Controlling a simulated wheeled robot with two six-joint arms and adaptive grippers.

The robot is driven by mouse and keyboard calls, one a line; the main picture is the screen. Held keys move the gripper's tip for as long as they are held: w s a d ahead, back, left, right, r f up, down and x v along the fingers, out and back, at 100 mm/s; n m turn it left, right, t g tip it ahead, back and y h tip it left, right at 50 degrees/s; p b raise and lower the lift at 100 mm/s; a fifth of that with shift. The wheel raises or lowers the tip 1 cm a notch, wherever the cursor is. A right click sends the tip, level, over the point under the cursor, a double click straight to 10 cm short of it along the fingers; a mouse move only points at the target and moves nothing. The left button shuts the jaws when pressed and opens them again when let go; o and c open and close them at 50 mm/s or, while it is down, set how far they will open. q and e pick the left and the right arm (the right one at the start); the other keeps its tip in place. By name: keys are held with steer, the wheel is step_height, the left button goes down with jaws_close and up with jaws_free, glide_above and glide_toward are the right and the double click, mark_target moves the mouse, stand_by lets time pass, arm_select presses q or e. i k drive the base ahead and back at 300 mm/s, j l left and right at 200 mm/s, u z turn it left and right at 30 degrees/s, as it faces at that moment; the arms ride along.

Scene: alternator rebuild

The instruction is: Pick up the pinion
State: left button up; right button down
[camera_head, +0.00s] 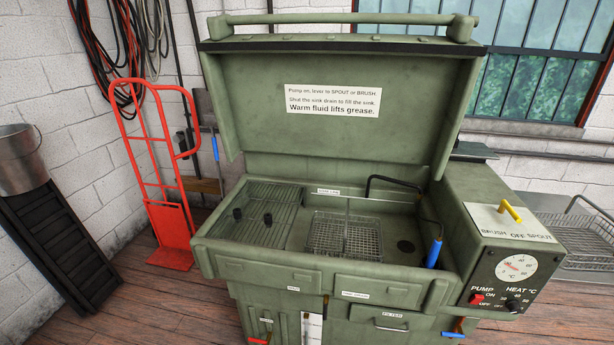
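I cannot make out a pinion for certain. Neither of my grippers shows in the head view.
The washer's lid (340,130) stands open. A black spout (392,181) and a blue-handled brush (434,252) are at the sink's right. A control box (510,262) stands beside them. A red hand truck (160,175) and bucket (20,160) are left.

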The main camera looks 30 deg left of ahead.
mark_target(237, 214)
steer(key=u, duration=1.4)
steer(key=i+j+z, duration=0.15)
steer(key=i+j, duration=0.15)
steer(key=i+j+z, duration=0.2)
steer(key=j, duration=0.2)
steer(key=i+j+z, duration=0.15)
steer(key=i+j, duration=0.15)
steer(key=j, duration=0.15)
